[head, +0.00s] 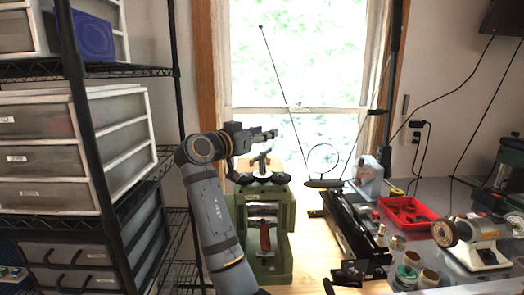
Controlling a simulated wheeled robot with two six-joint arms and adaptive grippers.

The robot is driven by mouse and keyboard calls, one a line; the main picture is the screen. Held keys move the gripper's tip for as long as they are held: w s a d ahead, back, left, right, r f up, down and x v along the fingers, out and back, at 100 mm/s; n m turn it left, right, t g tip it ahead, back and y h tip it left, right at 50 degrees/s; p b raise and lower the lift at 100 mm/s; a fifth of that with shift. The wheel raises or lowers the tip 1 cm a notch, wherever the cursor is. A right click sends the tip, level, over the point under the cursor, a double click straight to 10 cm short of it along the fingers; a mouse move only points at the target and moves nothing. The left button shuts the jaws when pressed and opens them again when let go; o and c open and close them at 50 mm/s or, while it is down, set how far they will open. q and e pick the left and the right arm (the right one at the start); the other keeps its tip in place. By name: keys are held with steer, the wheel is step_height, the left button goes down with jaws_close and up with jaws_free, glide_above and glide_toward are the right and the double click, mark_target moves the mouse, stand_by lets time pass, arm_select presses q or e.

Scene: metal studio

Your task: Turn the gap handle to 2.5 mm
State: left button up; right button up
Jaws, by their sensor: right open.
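A green machine (284,234), apparently a rolling mill, stands on the bench below the window. A small pale T-shaped handle (262,161), likely the gap handle, rises from the dark fittings (264,179) on its top. Any scale or gap reading is too small to read. My right gripper (274,134) is open and empty, just above the handle and pointing to the right. It looks apart from the handle, though the depth is hard to tell. My left gripper is not in view.
A red-brown grip (265,239) shows at the mill's front. A long black tool (352,235) lies to its right. Further right are a red tray (408,215), small jars (405,276) and a bench motor (480,240). A wire shelf with drawers (60,150) stands at left.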

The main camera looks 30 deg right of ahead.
step_height(320, 180, up, 4)
steer(key=shift+f, duration=0.1)
stand_by(0.4)
